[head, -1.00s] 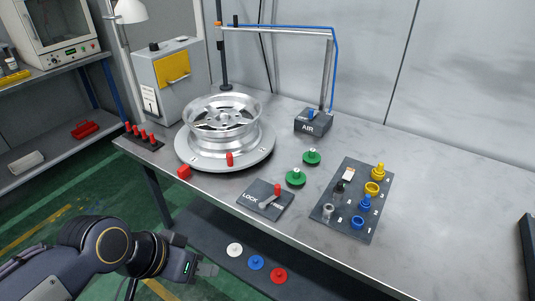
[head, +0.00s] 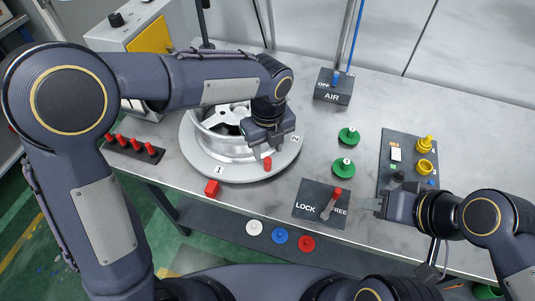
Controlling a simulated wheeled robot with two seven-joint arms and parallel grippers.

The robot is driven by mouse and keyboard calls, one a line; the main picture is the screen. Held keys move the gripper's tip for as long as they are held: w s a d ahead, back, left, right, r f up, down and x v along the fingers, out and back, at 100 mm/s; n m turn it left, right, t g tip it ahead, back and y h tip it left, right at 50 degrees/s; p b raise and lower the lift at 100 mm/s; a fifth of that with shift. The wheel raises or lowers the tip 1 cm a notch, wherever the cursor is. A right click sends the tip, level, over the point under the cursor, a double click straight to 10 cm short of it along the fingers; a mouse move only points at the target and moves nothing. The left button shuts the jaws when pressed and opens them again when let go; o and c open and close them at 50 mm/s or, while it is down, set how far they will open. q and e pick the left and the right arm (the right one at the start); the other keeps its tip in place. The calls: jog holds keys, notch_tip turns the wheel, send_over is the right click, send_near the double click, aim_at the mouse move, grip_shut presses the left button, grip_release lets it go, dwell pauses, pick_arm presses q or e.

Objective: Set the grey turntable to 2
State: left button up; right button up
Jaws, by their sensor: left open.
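The grey turntable (head: 199,165) carries a silver wheel (head: 222,146). Label 1 on its rim faces front-left, near a red block (head: 211,187) on the table; label 2 is at the right side. A red peg (head: 267,163) stands on the rim between the labels. My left gripper (head: 268,150) is open, pointing down over the front right of the turntable, just by the peg; whether it touches is unclear. The LOCK/FREE lever (head: 330,203) leans towards FREE. My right gripper (head: 373,207) is just right of its plate; its jaw opening is unclear.
Green knobs (head: 344,167) and the AIR box (head: 333,88) stand behind the lever plate. A dark board (head: 391,150) with yellow fittings is at right, partly hidden by my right arm. Red pegs (head: 135,147) stand in a rack at left. The table's far right is clear.

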aim_at(268, 159)
pick_arm(q)
notch_tip(268, 159, down, 6)
jog(key=shift+r, duration=0.15)
grip_shut()
dwell(0.3)
